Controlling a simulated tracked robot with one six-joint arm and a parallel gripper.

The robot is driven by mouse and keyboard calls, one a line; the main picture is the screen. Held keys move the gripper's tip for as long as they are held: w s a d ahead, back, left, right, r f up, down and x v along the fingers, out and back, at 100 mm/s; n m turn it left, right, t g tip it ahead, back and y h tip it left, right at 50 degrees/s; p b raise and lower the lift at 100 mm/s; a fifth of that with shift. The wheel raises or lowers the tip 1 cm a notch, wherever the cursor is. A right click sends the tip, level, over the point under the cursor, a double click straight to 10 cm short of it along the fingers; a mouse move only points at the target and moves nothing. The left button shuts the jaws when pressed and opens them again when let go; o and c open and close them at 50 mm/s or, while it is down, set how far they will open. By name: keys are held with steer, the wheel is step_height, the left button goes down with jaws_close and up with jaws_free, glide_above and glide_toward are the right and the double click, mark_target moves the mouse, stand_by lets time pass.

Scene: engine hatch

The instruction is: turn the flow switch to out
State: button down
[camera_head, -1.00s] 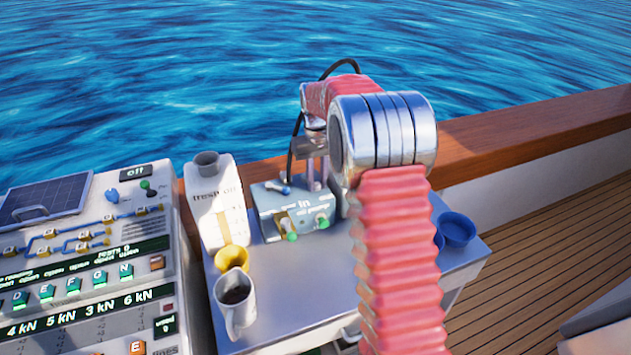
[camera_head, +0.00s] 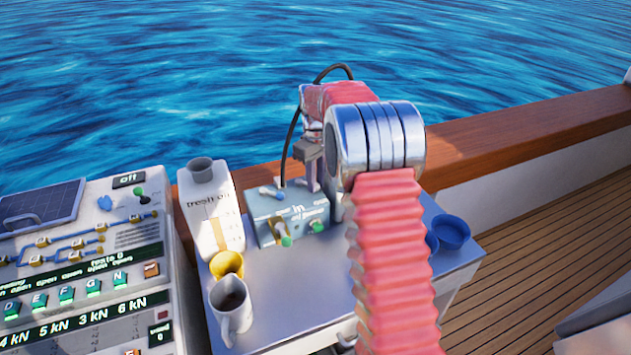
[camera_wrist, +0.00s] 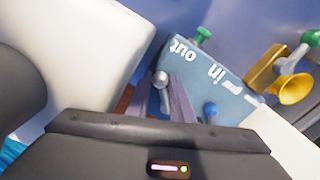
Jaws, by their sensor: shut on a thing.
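A blue-grey switch box (camera_head: 280,208) stands at the back of the grey metal table, its top lettered "in" in the head view. In the wrist view the box (camera_wrist: 195,62) shows "out" and "in" upside down. The flow switch appears as a small silver ball-tipped lever (camera_wrist: 161,78) beside "out". My gripper (camera_wrist: 165,98) is shut on it, its two narrow fingers either side below the ball. In the head view my gripper (camera_head: 309,180) is at the box's back right, where the arm hides part of the box; the lever cannot be made out there.
A white bottle (camera_head: 212,215) stands left of the box, with a yellow cup (camera_head: 227,264) and mug (camera_head: 231,308) in front. Green knobs (camera_head: 286,240) and a blue lever (camera_head: 269,192) are on the box. Blue cups (camera_head: 452,232) sit right. A wooden rail (camera_head: 500,137) runs behind.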

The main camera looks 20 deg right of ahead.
steer(key=c, duration=1.6)
jaws_free()
steer(key=shift+o, duration=0.2)
steer(key=shift+s, duration=0.1)
